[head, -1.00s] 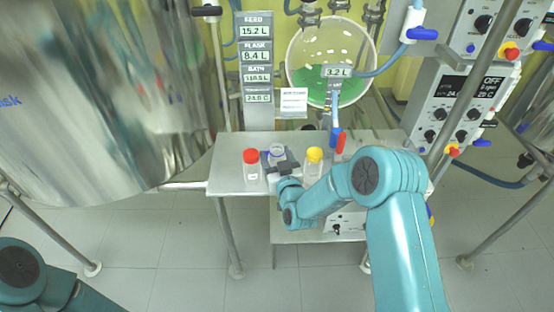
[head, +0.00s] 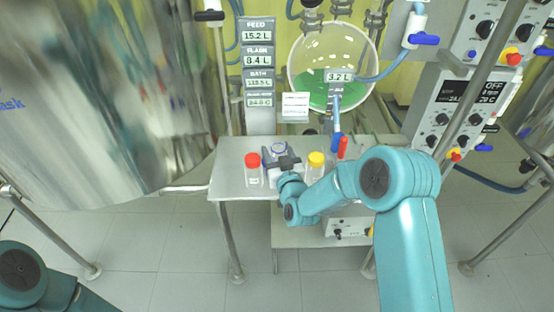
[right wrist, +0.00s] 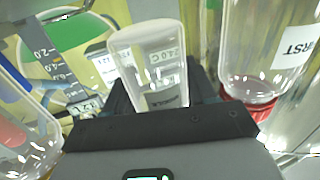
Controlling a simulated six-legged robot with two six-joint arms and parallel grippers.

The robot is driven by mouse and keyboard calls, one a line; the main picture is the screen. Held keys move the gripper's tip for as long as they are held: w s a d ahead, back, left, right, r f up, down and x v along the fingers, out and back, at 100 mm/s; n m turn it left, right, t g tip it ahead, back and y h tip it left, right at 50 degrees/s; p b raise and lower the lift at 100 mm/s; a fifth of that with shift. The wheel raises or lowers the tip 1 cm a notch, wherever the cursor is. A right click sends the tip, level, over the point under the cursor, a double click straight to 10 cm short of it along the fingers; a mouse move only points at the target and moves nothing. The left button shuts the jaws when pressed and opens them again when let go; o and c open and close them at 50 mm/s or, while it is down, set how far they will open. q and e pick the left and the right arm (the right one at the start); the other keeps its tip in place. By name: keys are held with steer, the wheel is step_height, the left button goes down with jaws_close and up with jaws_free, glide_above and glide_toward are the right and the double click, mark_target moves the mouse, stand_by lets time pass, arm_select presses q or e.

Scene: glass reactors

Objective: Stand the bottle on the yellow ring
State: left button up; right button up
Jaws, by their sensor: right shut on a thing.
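A clear bottle with a bluish rim (head: 279,149) is in the jaws of my right gripper (head: 281,161), over the far middle of the steel table. In the right wrist view the clear bottle (right wrist: 150,55) sits between the dark fingers, which are shut on it. Whether its base touches the table is hard to tell. I cannot make out the yellow ring in either view. My left arm shows at the bottom left of the head view, but its gripper is out of frame.
A red-capped bottle (head: 253,170) stands left of the gripper and a yellow-capped bottle (head: 316,168) right of it, both close. A red object (head: 342,148) and a blue-ended tube (head: 336,140) are behind to the right. The table's left part (head: 228,176) is bare.

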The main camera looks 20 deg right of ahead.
step_height(320, 180, up, 16)
steer(key=s+f, duration=0.2)
steer(key=f, duration=0.2)
steer(key=s+f, duration=0.3)
steer(key=f, duration=0.1)
steer(key=s+f, duration=0.3)
steer(key=f, duration=0.1)
steer(key=shift+d+f+p, duration=0.1)
steer(key=shift+d+p, duration=0.25)
steer(key=shift+d, duration=0.05)
steer(key=s, duration=0.8)
steer(key=shift+a+f, duration=0.15)
steer(key=shift+f, duration=0.1)
